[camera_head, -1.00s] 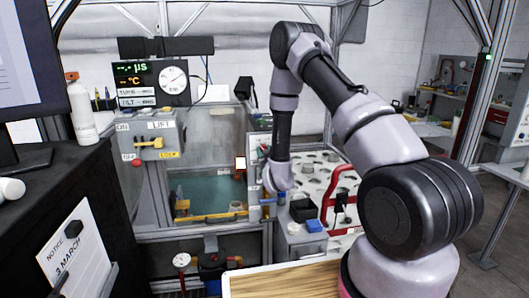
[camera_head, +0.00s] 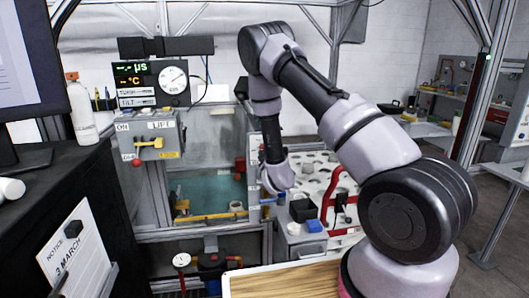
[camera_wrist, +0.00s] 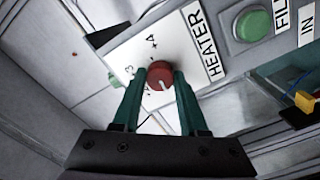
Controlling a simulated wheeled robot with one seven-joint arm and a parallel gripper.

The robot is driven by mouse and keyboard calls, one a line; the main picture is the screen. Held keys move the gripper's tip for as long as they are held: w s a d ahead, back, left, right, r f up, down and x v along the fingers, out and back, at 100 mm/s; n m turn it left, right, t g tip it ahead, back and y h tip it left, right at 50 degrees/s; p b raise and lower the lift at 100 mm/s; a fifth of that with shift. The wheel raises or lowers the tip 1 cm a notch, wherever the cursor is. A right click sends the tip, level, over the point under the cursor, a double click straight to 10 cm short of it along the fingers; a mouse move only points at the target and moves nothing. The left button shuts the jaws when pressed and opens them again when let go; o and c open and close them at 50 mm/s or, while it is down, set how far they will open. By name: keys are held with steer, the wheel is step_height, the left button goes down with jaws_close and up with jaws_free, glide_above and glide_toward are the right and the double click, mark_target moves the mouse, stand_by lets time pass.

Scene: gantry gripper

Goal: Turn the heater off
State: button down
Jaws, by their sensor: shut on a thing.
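The heater knob (camera_wrist: 160,75) is red and round with a pale pointer line. It sits on a white panel (camera_wrist: 133,62) with a HEATER label (camera_wrist: 201,42) and number marks, of which 3 and 4 are readable. In the wrist view, my gripper (camera_wrist: 159,82) has its two green fingers on either side of the knob, shut on it. The pointer line is toward the gripper side, away from the 4. In the head view my wrist is low in front of the machine's right side; the fingertips and knob are too hidden to make out.
A green button (camera_wrist: 253,24) with a FILL label sits right of the heater panel in the wrist view. In the head view, a water tank (camera_head: 212,190) is left of my wrist. A black bin (camera_head: 303,210), a blue block (camera_head: 314,226) and a red handle (camera_head: 330,195) are at right.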

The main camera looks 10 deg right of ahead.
stand_by(0.4)
steer(key=shift+c, duration=2.2)
jaws_free()
steer(key=s, duration=1.1)
steer(key=shift+w, duration=0.1)
